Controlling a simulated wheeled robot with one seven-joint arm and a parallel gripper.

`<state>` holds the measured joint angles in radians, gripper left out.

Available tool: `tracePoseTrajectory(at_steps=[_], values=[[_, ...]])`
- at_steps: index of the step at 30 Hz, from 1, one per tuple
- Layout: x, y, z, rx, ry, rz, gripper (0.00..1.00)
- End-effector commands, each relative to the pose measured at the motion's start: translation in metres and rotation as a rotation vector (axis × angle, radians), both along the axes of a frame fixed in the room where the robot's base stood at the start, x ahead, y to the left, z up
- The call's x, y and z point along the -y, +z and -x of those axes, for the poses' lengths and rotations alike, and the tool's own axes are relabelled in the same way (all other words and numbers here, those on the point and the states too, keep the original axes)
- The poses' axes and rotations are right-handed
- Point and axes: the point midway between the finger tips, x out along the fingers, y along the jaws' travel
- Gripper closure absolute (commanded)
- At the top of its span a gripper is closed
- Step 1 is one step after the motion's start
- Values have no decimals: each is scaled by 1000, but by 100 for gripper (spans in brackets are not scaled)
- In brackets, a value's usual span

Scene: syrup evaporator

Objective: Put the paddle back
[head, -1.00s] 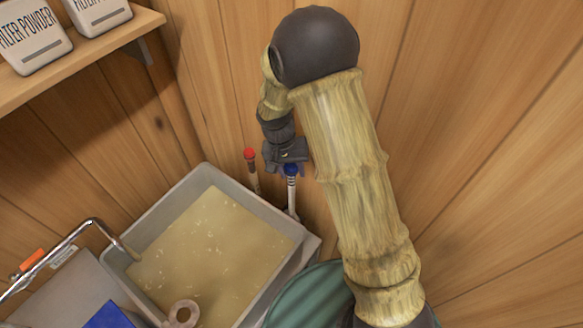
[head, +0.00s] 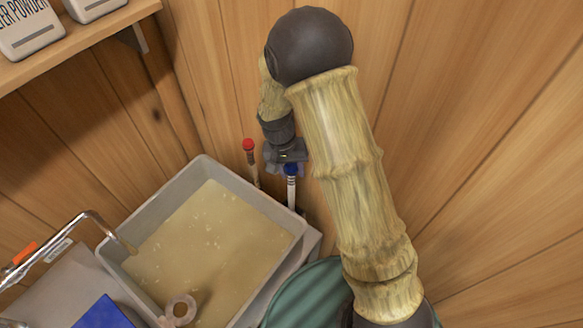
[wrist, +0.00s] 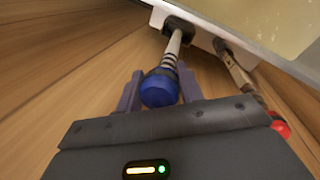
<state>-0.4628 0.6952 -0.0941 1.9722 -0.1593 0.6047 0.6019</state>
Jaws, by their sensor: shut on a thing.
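A tool with a blue knob (head: 291,168) and a pale, dark-ringed shaft is in my gripper (head: 284,158). In the wrist view the blue knob (wrist: 160,88) sits between the two fingers of my gripper (wrist: 160,90), which are shut on it. Its shaft runs to a dark round socket (wrist: 178,27) on the pan's outer side; how deep it sits is hidden. A second tool with a red knob (head: 248,144) and wooden handle stands beside it, in another socket, and also shows in the wrist view (wrist: 240,78). I cannot tell which one is the paddle.
The grey pan (head: 203,165) holds amber liquid, with a ring-shaped thing (head: 180,309) at its front. A metal spout (head: 100,222) reaches over its left edge. Wooden walls stand close behind and right. A green rounded thing (head: 300,290) is below my arm. A shelf (head: 80,45) is upper left.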

Motion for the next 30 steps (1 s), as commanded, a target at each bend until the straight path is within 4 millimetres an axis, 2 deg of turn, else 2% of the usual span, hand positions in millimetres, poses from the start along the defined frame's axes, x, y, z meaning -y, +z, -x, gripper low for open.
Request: tracePoseTrajectory(at_steps=[6,7,10,17,21,30], values=[[0,0,0,1,0,0,92],[0,0,0,1,0,0,59],[0,0,0,1,0,0,39],[0,0,0,0,0,0,35],[0,0,0,0,0,0,8],[0,1,0,0,0,0,8]])
